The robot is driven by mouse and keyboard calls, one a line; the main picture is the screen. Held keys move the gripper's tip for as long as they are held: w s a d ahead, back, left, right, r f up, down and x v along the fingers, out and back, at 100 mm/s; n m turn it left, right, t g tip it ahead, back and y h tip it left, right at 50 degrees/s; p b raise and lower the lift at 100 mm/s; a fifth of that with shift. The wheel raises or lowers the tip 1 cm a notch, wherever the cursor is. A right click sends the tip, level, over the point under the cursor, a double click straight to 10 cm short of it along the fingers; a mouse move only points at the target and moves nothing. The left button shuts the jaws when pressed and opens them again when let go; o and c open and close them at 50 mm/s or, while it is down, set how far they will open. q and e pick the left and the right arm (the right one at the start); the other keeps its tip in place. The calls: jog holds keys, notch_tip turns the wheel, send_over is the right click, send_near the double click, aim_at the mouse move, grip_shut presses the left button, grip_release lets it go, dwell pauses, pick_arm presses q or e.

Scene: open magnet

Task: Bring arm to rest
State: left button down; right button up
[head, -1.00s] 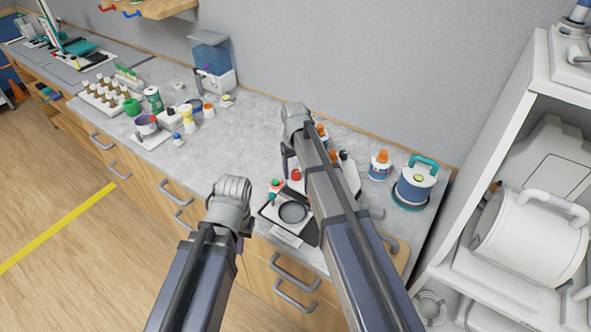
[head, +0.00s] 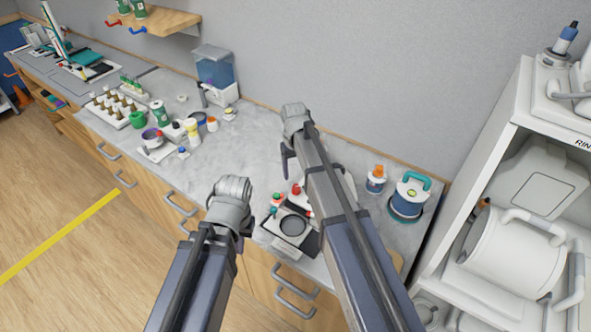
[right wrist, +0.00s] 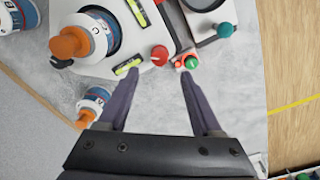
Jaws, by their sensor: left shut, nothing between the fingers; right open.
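My left arm's wrist (head: 232,192) hangs at the counter's front edge in the head view. Only a dark bit of my left gripper (head: 248,226) shows below it; it is shut and empty. My right arm reaches further over the counter, with a dark purple finger of my right gripper (head: 287,162) showing beside its wrist. In the right wrist view, my right gripper (right wrist: 158,75) is open, with nothing between its two fingers. A white device with a red knob (right wrist: 159,56) and a small red-green button (right wrist: 190,62) lie just beyond the fingertips.
Right of my right arm stand an orange-capped bottle (head: 376,180) and a blue-white container with a teal handle (head: 409,196). A black-framed scale-like device (head: 292,226) sits between the arms. A white shelf unit (head: 480,190) stands at right. The counter's middle (head: 240,150) is clear.

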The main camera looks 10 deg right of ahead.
jog(key=shift+n+h, duration=0.3)
jog(key=shift+n, duration=0.2)
jog(key=s+a+f+b, duration=0.1)
jog(key=s+a, duration=0.1)
jog(key=s, duration=0.2)
jog(key=s+a+f+b, duration=0.1)
jog(key=s+f+b, duration=0.1)
jog(key=s, duration=0.3)
jog(key=s+a+f+b, duration=0.1)
jog(key=s+a, duration=0.1)
jog(key=s, duration=0.2)
jog(key=shift+s+a+f, duration=0.15)
jog(key=shift+s+a, duration=0.15)
jog(key=s+a+f+b, duration=0.2)
jog(key=s+b, duration=0.1)
jog(key=s, duration=0.7)
jog(key=shift+s+f+n+g, duration=0.3)
jog(key=shift+s, duration=0.05)
